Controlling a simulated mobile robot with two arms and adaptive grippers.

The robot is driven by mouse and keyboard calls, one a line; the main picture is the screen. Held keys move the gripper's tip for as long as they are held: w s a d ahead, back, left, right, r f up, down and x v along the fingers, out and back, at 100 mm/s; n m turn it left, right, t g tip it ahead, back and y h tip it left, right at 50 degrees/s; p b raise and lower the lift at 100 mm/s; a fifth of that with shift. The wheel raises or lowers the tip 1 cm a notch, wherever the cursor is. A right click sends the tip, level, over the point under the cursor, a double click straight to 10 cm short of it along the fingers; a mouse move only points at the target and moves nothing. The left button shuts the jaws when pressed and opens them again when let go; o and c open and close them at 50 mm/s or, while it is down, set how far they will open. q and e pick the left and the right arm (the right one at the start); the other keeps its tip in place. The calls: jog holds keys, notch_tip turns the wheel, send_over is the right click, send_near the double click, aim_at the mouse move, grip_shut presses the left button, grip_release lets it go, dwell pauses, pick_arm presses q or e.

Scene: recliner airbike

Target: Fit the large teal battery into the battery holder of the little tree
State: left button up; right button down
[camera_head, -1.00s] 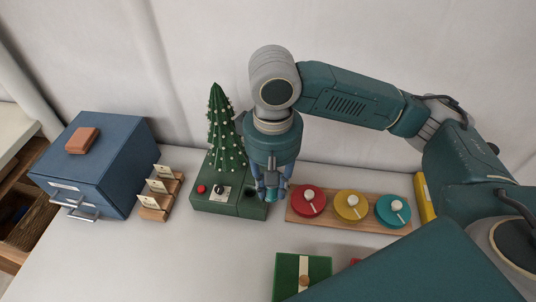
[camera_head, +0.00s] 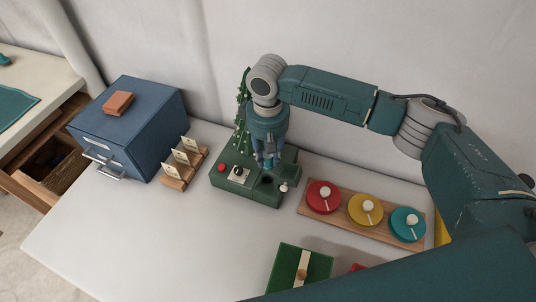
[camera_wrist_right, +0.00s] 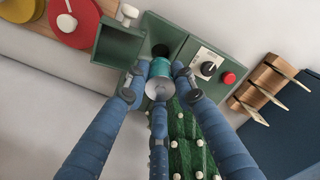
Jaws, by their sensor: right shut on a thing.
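The little tree (camera_head: 240,125) stands on a green base (camera_head: 227,186) and is partly hidden behind my right arm. My left gripper is not in view.
A red button (camera_head: 221,169) and a dial (camera_head: 238,172) sit on the base. Left are wooden card holders (camera_head: 173,184) and a blue drawer box (camera_head: 120,125). Right is a board (camera_head: 342,211) with red, yellow and teal discs. A green box (camera_head: 286,262) lies in front.

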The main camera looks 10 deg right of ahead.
aim_at(268, 167)
jog(key=shift+r+p, duration=0.2)
jog(key=shift+p, duration=0.3)
jog(key=shift+f+p, duration=0.15)
jog(key=shift+p, duration=0.15)
notch_tip(268, 167, down, 3)
jog(key=shift+b, duration=0.65)
jog(key=shift+f+b, duration=0.45)
jog(key=shift+f, duration=1)
jog(key=shift+p, duration=0.6)
jog(key=shift+p, duration=0.5)
